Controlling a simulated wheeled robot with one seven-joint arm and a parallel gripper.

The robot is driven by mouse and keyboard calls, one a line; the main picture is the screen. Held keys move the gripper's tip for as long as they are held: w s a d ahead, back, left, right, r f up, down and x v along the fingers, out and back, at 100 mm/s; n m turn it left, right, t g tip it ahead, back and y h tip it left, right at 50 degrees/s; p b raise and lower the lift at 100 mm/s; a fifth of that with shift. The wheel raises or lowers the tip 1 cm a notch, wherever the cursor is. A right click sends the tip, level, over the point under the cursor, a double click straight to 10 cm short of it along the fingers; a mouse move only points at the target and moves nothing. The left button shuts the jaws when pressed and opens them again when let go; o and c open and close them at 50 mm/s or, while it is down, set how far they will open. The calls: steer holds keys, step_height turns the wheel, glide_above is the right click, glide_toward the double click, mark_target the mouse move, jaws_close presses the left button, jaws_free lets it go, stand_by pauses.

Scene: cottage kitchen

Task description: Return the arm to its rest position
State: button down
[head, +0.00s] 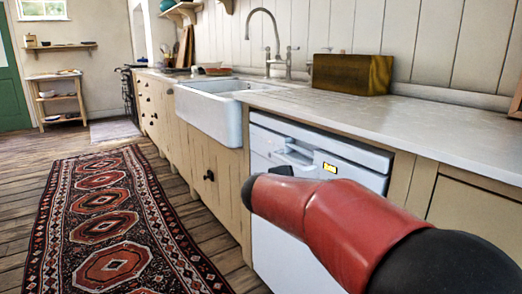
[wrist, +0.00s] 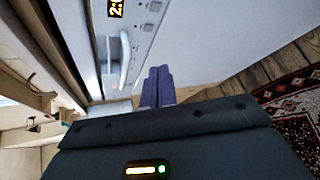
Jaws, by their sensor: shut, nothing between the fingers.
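My arm reaches across the lower right of the head view as a red link (head: 320,220) with dark joints, in front of the white dishwasher (head: 275,225). In the wrist view my gripper (wrist: 158,72) shows two dark blue fingers side by side, shut and empty. The dishwasher front (wrist: 190,45), with its handle recess and lit display, fills the upper part of that view close beyond the fingers. I cannot tell the exact gap between them.
The counter (head: 400,118) runs along the right, with a wooden box (head: 352,74), a white sink (head: 210,112) and a tap (head: 288,62). A patterned rug (head: 110,225) lies on the wooden floor. The floor at the left is open. A small shelf stand (head: 57,97) stands far back.

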steer(key=s+d+m+g, duration=0.3)
steer(key=s+d+m, duration=0.3)
steer(key=s, duration=0.4)
steer(key=s+f+m+g+y, duration=0.1)
steer(key=s+f+m+y, duration=0.1)
steer(key=s, duration=0.6)
steer(key=s+f+m+g+y+p, duration=0.1)
steer(key=s+f+m+y, duration=0.1)
steer(key=s+m, duration=0.3)
steer(key=s+f+m+g+y+p, duration=0.1)
steer(key=s+m, duration=0.3)
steer(key=s, duration=0.7)
steer(key=shift+d+f+y, duration=0.4)
steer(key=shift+f+y, duration=0.1)
steer(key=shift+f, duration=0.3)
